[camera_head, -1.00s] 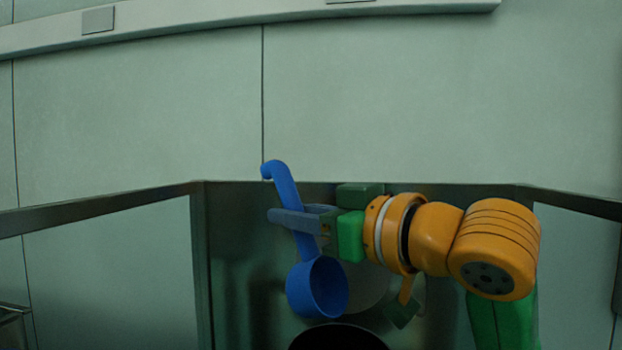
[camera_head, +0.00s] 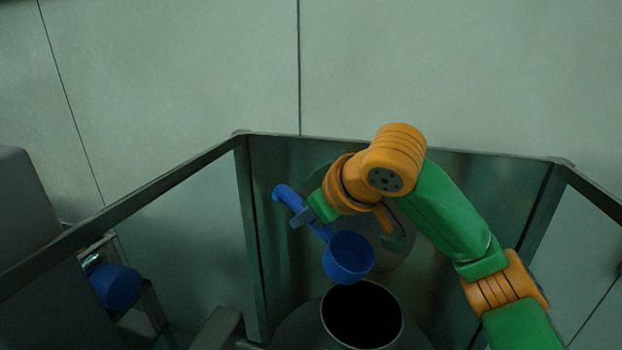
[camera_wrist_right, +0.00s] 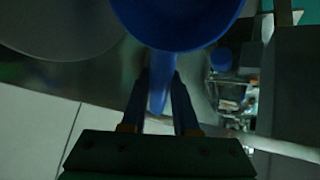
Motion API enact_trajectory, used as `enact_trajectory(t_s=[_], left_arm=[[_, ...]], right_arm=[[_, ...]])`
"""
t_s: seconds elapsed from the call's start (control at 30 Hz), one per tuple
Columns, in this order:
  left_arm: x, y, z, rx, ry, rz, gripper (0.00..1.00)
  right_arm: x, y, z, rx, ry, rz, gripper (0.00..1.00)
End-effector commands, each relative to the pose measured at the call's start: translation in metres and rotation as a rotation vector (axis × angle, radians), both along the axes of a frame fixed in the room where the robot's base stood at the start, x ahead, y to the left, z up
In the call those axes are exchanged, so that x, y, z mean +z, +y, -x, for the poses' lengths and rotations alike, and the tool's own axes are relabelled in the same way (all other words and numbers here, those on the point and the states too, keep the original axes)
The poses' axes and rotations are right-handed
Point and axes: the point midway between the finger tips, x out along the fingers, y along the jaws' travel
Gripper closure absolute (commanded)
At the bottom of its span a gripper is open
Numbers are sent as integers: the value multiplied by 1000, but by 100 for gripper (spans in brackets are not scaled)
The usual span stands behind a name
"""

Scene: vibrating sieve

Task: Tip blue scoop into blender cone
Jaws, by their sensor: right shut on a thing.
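The blue scoop (camera_head: 349,257) is held by its handle in my right gripper (camera_head: 303,216). Its bowl hangs just above and behind the rim of the blender cone opening (camera_head: 362,314), a dark round mouth at the bottom of the head view. In the right wrist view the scoop bowl (camera_wrist_right: 178,22) fills the top, with its handle between the fingers of my gripper (camera_wrist_right: 160,95). The bowl's contents cannot be made out. My left gripper is not in view.
A metal-framed enclosure (camera_head: 190,190) surrounds the cone at the left, back and right. A blue rounded object (camera_head: 116,286) sits outside it at the left. A grey block (camera_head: 218,328) stands left of the cone.

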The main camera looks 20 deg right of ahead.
Motion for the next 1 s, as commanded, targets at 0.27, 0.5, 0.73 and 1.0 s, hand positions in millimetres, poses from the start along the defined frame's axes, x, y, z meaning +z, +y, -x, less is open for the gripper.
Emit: enact_trajectory(t_s=[0.27,0.5,0.73,1.0], left_arm=[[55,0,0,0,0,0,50],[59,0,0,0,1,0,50],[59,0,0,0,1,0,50],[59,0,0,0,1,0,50]], right_arm=[[-4,3,-3,0,152,79,100],[-26,5,-8,-1,312,168,100],[-29,5,-8,0,344,187,100],[-29,5,-8,-1,342,186,100]])
